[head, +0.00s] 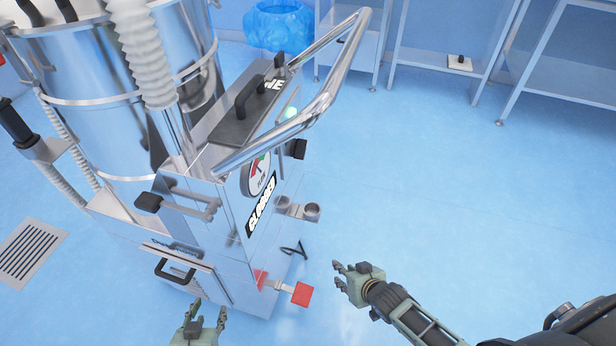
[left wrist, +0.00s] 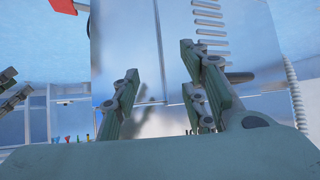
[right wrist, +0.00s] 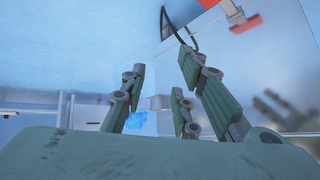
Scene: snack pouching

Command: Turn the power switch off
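A steel machine (head: 207,218) stands at the left in the head view, with a round gauge (head: 258,174) and a "CLOGGED" label (head: 261,206) on its panel. A small pale green light (head: 291,113) shows behind the handlebar. I cannot tell for sure which part is the power switch. My left gripper (head: 207,312) is open and empty, low in front of the machine; its spread fingers face the steel body (left wrist: 150,55) in the left wrist view. My right gripper (head: 339,275) is open and empty, right of the machine and apart from it.
A chrome handlebar (head: 317,104) juts from the machine's top. A red pedal (head: 301,294) sticks out low, near my right gripper. Steel shelving (head: 441,62) and a blue translucent round object (head: 278,25) stand at the back. A floor grate (head: 30,250) lies left. The right floor is clear.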

